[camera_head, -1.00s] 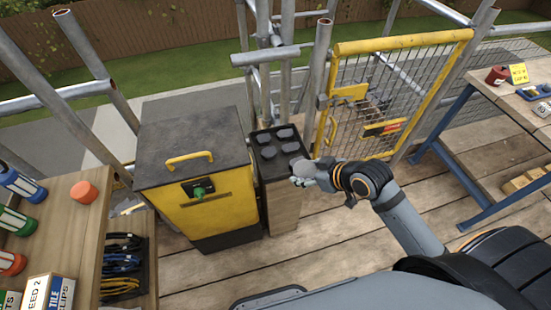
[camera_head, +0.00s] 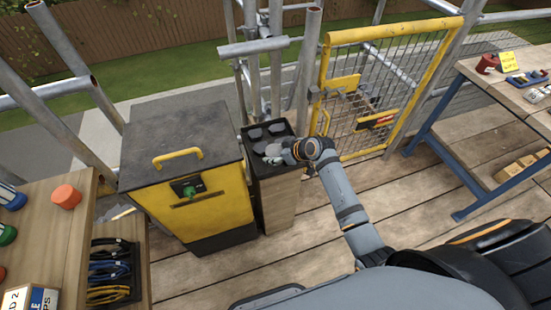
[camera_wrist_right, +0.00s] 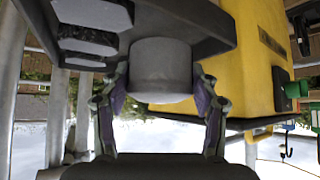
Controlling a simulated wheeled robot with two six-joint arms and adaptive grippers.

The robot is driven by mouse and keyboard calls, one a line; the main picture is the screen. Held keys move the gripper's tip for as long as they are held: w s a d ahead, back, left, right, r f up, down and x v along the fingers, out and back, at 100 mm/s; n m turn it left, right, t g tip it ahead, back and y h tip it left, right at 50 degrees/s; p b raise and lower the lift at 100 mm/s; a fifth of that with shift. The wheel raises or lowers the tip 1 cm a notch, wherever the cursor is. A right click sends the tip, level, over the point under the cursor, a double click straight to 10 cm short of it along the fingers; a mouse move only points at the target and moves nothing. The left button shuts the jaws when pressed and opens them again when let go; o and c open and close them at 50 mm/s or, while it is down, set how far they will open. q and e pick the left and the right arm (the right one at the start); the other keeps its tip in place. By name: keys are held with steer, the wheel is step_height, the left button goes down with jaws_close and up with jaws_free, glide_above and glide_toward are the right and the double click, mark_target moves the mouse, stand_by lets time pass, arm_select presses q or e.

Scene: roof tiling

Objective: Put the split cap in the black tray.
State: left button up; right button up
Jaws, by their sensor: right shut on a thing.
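The black tray (camera_head: 262,173) sits on top of a wooden stand and has several dark grey pieces in it. My right gripper (camera_head: 283,151) is over the tray's right part. It is shut on a grey round cap (camera_head: 272,151). In the right wrist view the cap (camera_wrist_right: 161,70) is a plain grey cylinder between both fingers, close to the tray's edge (camera_wrist_right: 212,28). I cannot make out a split in it, nor whether it touches the tray. My left gripper is not in view.
A yellow box with a dark lid (camera_head: 180,135) stands left of the tray. Scaffold poles (camera_head: 277,70) rise behind it, and a yellow mesh gate (camera_head: 385,100) stands to the right. Workbenches are at the left and right edges. The plank floor in front is clear.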

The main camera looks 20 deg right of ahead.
steer(key=shift+w+f, duration=0.25)
steer(key=shift+f, duration=0.05)
step_height(320, 180, down, 3)
steer(key=shift+w+f, duration=0.1)
steer(key=shift+c, duration=1)
steer(key=shift+f, duration=0.3)
steer(key=shift+c, duration=1.3)
steer(key=o, duration=1.6)
steer(key=shift+f, duration=0.15)
steer(key=shift+c, duration=0.2)
steer(key=shift+r, duration=0.25)
